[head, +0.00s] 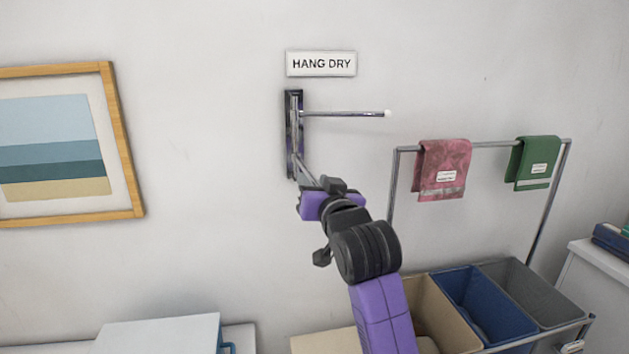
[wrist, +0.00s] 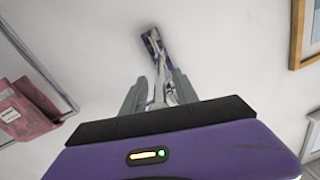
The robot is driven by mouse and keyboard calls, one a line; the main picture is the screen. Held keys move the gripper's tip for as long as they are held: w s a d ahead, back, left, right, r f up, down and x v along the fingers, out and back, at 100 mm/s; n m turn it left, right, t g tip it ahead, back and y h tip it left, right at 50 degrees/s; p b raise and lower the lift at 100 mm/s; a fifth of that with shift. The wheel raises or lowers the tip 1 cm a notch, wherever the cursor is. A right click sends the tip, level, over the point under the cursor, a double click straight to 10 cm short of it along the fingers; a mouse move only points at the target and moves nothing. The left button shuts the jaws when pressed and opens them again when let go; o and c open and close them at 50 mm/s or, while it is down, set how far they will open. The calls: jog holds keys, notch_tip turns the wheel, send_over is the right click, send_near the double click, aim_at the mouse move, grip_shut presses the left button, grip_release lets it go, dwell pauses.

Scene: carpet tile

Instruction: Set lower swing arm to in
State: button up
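A dark wall bracket (head: 292,130) is fixed under a HANG DRY sign and carries two thin metal swing arms. The upper swing arm (head: 345,113) sticks out to the right and ends in a white tip. The lower swing arm (head: 306,170) comes out from the bracket's bottom toward me; its outer end is hidden behind my gripper. In the wrist view my gripper (wrist: 160,94) has its two grey fingers apart, with the lower swing arm (wrist: 158,78) running between them. Whether either finger touches it I cannot tell.
A rail at the right holds a pink towel (head: 443,168) and a green towel (head: 533,162), above beige, blue (head: 484,305) and grey bins. A framed picture (head: 60,145) hangs at left. A white box (head: 158,334) stands low at left.

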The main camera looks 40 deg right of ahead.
jog(key=shift+c, duration=0.5)
grip_shut()
dwell(1.0)
